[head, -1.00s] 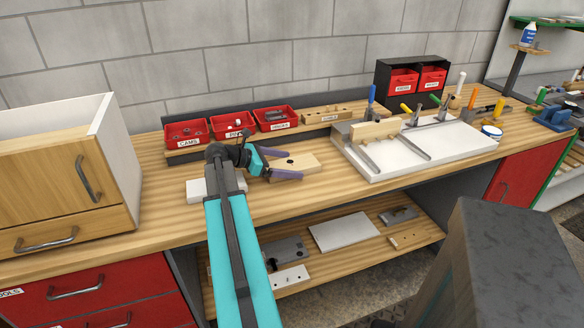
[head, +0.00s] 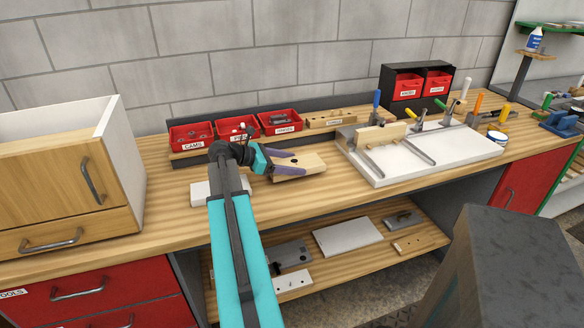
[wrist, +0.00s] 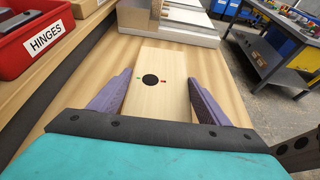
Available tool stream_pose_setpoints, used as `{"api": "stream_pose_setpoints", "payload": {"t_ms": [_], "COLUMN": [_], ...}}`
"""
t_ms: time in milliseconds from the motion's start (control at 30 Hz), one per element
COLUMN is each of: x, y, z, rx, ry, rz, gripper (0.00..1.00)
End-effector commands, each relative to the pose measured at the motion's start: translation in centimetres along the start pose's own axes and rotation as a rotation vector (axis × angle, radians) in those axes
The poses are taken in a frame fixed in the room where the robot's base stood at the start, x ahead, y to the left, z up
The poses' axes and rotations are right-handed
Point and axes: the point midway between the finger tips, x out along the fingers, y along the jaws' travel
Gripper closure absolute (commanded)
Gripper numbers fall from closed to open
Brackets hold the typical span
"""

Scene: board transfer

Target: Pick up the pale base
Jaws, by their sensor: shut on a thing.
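The pale base is a flat light-wood board (head: 314,163) with a dark round spot, lying at the middle of the bench. In the wrist view the pale base (wrist: 165,62) extends forward between the fingers, its black disc flanked by small green and red marks. My gripper (head: 298,162) is shut on its near part, one purple finger along each long side. In the wrist view my gripper (wrist: 160,78) hides the board's near end. The board appears to rest on the bench top; I see no clear gap under it.
Red bins (head: 280,123) stand in a row behind the board. A white fixture board (head: 465,149) with clamps lies to the right. A wooden cabinet (head: 50,190) stands at far left. A lower shelf (head: 330,268) holds several plates.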

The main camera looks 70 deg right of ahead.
Motion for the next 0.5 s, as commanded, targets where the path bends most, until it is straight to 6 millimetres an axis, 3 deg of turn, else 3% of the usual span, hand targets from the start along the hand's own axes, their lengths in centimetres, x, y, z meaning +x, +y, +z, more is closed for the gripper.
{"api": "stream_pose_setpoints", "payload": {"t_ms": [500], "x": [-2.6], "y": [0.1], "z": [6.2], "rx": [0.001], "ry": [-0.002], "rz": [0.001], "gripper": [0.61]}}
